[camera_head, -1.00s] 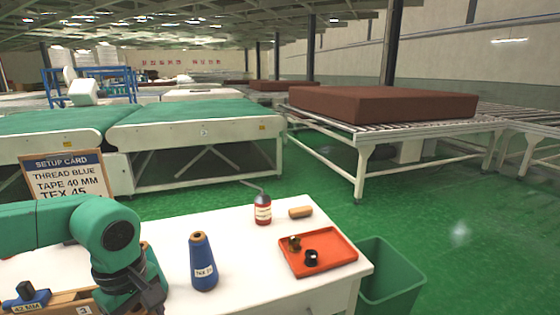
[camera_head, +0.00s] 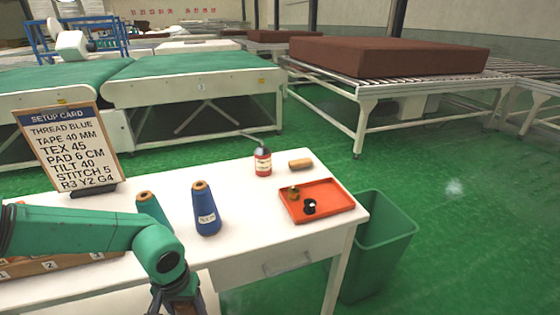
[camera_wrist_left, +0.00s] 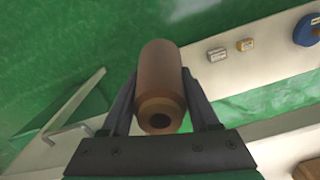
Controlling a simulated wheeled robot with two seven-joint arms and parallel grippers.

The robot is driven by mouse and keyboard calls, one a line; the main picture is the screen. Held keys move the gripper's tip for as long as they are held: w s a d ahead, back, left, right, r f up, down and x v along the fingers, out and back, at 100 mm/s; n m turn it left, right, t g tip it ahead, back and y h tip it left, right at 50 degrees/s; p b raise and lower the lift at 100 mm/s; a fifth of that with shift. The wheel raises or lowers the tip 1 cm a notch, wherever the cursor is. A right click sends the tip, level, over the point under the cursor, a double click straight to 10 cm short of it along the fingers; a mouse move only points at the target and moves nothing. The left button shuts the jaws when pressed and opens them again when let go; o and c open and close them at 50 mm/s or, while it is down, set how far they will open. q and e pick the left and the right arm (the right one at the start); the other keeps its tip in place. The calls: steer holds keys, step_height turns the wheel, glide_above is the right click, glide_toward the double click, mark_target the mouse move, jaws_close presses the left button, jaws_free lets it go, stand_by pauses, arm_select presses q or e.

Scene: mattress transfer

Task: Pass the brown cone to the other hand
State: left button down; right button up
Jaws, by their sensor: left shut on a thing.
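The brown cone (camera_wrist_left: 162,82) is between the two fingers of my left gripper (camera_wrist_left: 160,105) in the left wrist view, with its narrow, holed end toward the camera. The fingers close on it from both sides. In the head view my left gripper (camera_head: 177,302) is at the bottom edge, in front of the white table, and the cone does not show there. My right gripper is in neither view.
On the white table (camera_head: 255,222) stand a blue cone (camera_head: 206,212), a green cone (camera_head: 150,207), a red bottle (camera_head: 263,162) and an orange tray (camera_head: 325,203). A setup card (camera_head: 70,145) is at left. A green bin (camera_head: 375,245) stands right of the table.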

arm_select(q)
steer(key=shift+s+a+n, duration=1.95)
steer(key=shift+a+n, duration=0.15)
steer(key=shift+a, duration=5.45)
steer(key=w+d+m, duration=0.3)
steer(key=d+m, duration=0.2)
steer(key=d, duration=1.4)
step_height(320, 180, up, 11)
steer(key=p, duration=1.1)
steer(key=shift+a, duration=0.3)
steer(key=shift+d, duration=0.1)
